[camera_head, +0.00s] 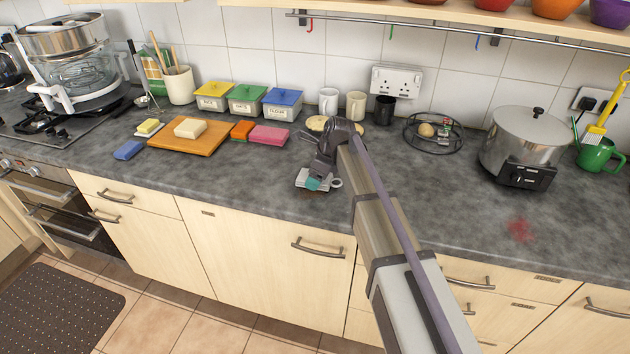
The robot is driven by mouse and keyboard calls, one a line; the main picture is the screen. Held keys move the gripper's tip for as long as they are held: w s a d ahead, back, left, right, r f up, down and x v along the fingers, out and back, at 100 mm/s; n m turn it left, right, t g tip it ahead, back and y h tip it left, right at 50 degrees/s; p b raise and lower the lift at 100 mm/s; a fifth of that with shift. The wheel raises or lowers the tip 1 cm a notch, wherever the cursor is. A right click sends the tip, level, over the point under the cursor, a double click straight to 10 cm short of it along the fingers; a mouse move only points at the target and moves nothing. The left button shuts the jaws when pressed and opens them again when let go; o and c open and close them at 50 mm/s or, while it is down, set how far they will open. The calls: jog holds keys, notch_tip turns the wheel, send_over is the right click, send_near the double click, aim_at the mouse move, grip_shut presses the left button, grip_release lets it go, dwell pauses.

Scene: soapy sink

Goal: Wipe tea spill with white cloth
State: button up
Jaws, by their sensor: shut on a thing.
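My gripper (317,176) points down at the front part of the grey worktop (250,185), near its middle. It is shut on a small white cloth (305,182), which lies at or just above the worktop. A small teal patch and a pale ring show beside the jaws; I cannot tell what they belong to. No brown tea spill can be made out clearly; my gripper and arm hide part of the worktop. A reddish stain (520,229) lies on the worktop to the right.
A wooden board (187,140) with a pale block, sponges (268,136) and lidded tins (247,101) stand to the left. Mugs (355,105), a wire basket (433,132) and a steel pot (523,143) stand behind and right. The front right worktop is mostly clear.

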aim_at(305, 200)
jog(key=shift+s+a, duration=0.35)
jog(key=shift+s, duration=0.9)
jog(key=shift+s+a, duration=0.3)
jog(key=shift+s, duration=0.9)
jog(key=shift+s+a, duration=0.35)
jog(key=shift+s, duration=0.9)
jog(key=shift+w, duration=0.4)
jog(key=shift+w+d, duration=0.35)
jog(key=shift+w, duration=0.9)
jog(key=shift+w+d, duration=0.35)
jog(key=shift+w, duration=0.85)
jog(key=shift+w+d, duration=0.35)
jog(key=shift+w, duration=0.9)
jog(key=s, duration=0.2)
jog(key=s+a, duration=0.1)
jog(key=s, duration=0.2)
jog(key=s+a, duration=0.1)
jog(key=s, duration=0.1)
jog(key=shift+s, duration=0.4)
jog(key=shift+s+a+r+p, duration=0.1)
jog(key=shift+s+r+p, duration=0.05)
jog(key=shift+r+p, duration=0.7)
notch_tip(305, 200, up, 6)
jog(key=p, duration=0.5)
jog(key=shift+p, duration=0.4)
